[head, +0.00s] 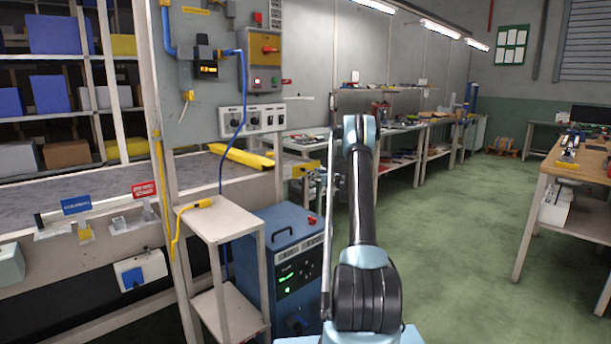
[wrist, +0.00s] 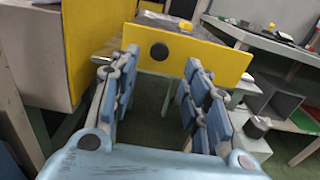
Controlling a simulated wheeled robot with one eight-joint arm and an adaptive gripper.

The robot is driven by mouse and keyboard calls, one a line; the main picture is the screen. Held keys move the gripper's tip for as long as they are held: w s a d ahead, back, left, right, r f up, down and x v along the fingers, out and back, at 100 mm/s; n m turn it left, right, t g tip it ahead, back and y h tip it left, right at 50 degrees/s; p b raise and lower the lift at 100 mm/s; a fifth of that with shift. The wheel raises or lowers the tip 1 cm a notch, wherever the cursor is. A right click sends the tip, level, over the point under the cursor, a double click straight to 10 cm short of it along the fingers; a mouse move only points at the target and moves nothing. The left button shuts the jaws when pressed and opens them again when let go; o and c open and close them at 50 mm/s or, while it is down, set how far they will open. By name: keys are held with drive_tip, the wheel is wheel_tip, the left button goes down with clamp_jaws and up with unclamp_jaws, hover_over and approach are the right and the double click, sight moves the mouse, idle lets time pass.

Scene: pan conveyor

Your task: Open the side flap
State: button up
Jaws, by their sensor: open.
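A yellow panel (wrist: 208,60) with a dark round spot lies just beyond my gripper (wrist: 160,72) in the wrist view. It looks like the side flap, though I cannot be sure. My gripper is open, with one blue-padded finger on each side and nothing between them. The fingertips overlap the panel's lower part in the picture; I cannot tell whether they touch it. In the head view a small yellow piece (head: 303,169) shows at the conveyor's end, left of my arm. My gripper is mostly hidden behind my arm there.
The conveyor (head: 105,203) runs along the left, with a yellow bar (head: 240,157) on it. A blue control cabinet (head: 285,262) and a pale stand (head: 216,222) are in front. A wooden bench (head: 573,178) stands right. The green floor between is free.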

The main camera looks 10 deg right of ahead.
drive_tip(key=x, duration=0.7)
drive_tip(key=shift+w+a, duration=0.1)
clamp_jaws()
